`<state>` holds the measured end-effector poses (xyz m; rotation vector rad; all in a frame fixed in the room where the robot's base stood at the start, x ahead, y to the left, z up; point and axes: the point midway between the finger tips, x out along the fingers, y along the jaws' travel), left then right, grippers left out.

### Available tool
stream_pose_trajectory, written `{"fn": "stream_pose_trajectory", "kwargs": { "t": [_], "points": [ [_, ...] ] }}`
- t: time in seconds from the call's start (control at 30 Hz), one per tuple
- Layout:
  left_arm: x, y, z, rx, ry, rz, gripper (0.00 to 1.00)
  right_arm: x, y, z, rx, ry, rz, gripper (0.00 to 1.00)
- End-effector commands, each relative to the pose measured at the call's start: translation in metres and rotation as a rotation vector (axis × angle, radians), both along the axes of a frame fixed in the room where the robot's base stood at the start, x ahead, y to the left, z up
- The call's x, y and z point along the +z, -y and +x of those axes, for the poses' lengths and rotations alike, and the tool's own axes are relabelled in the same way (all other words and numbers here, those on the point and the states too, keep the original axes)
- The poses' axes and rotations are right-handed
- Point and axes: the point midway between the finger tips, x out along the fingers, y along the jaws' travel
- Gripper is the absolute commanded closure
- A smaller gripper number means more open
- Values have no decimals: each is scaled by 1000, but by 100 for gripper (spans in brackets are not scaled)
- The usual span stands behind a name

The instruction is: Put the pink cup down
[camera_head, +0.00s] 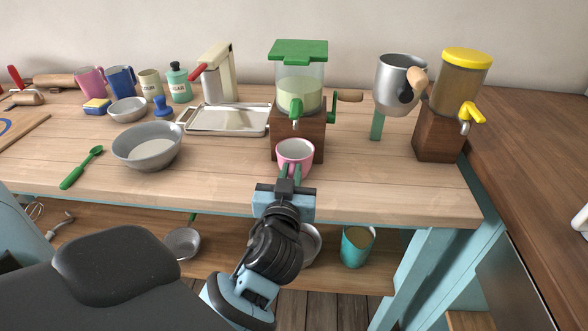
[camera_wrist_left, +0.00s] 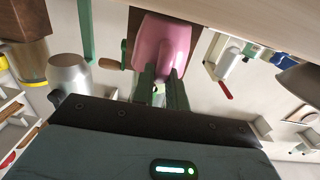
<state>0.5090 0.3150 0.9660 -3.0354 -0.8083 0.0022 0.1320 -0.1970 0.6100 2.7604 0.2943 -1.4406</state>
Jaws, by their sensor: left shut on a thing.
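My left gripper (camera_head: 290,172) is shut on a pink cup (camera_head: 295,152) near the front part of the table, right in front of the green-lidded dispenser (camera_head: 299,75). The cup is upright with its open mouth up, and its inside looks pale and empty. In the left wrist view, which is upside down, the cup (camera_wrist_left: 165,40) sits between the green fingers of the gripper (camera_wrist_left: 162,80). I cannot tell whether its base touches the tabletop (camera_head: 380,185). A second pink mug (camera_head: 91,82) stands at the back left. My right gripper is not in view.
A metal tray (camera_head: 228,120) and a grey bowl (camera_head: 147,147) lie to the left of the cup. A steel pitcher-like vessel (camera_head: 393,85) and a yellow-lidded dispenser (camera_head: 461,85) stand to the right. The tabletop right of the cup is clear.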

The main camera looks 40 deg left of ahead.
Motion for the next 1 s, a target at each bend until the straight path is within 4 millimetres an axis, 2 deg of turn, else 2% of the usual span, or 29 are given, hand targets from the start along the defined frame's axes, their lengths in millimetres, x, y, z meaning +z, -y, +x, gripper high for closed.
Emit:
{"fn": "stream_pose_trajectory", "kwargs": {
  "t": [0.1, 0.93, 0.97, 1.0],
  "points": [
    [-6, 0, 0, 1, 1, 0, 100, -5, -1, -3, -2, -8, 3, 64],
    [-11, 0, 0, 1, 2, 1, 100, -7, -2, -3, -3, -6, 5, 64],
    [-10, 0, 0, 1, 2, 1, 83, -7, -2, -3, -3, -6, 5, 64],
    [-10, 0, 0, 1, 2, 1, 78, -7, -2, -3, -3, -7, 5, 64]
  ]
}}
